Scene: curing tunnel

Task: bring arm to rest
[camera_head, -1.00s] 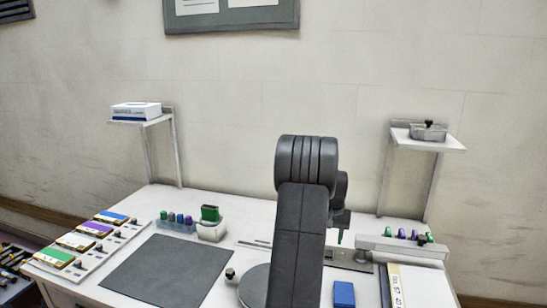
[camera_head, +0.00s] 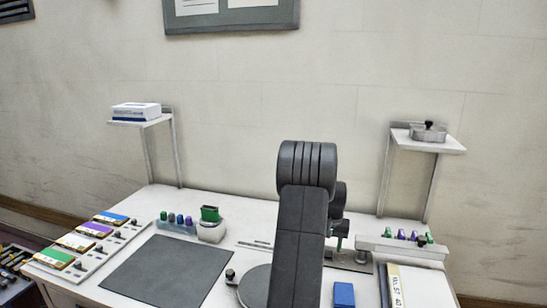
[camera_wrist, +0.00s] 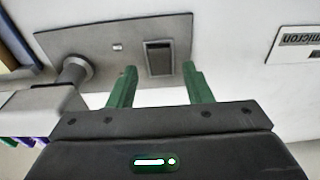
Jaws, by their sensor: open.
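My gripper (camera_wrist: 158,72) shows in the wrist view with its two green fingers apart and nothing between them. Beyond the fingertips is a grey metal plate (camera_wrist: 100,42) with a dark rectangular slot and a round post. In the head view my dark arm rises in the middle of the bench (camera_head: 130,205). The gripper is mostly hidden behind the arm there, with a little green showing to its right, above the back right of the bench.
A grey mat (camera_head: 165,272) lies left of the arm. A rack with colored pieces (camera_head: 405,245), a blue block (camera_head: 343,294) and a binder (camera_head: 420,285) are to the right. Shelves hold a white box (camera_head: 136,111) and a metal container (camera_head: 428,131).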

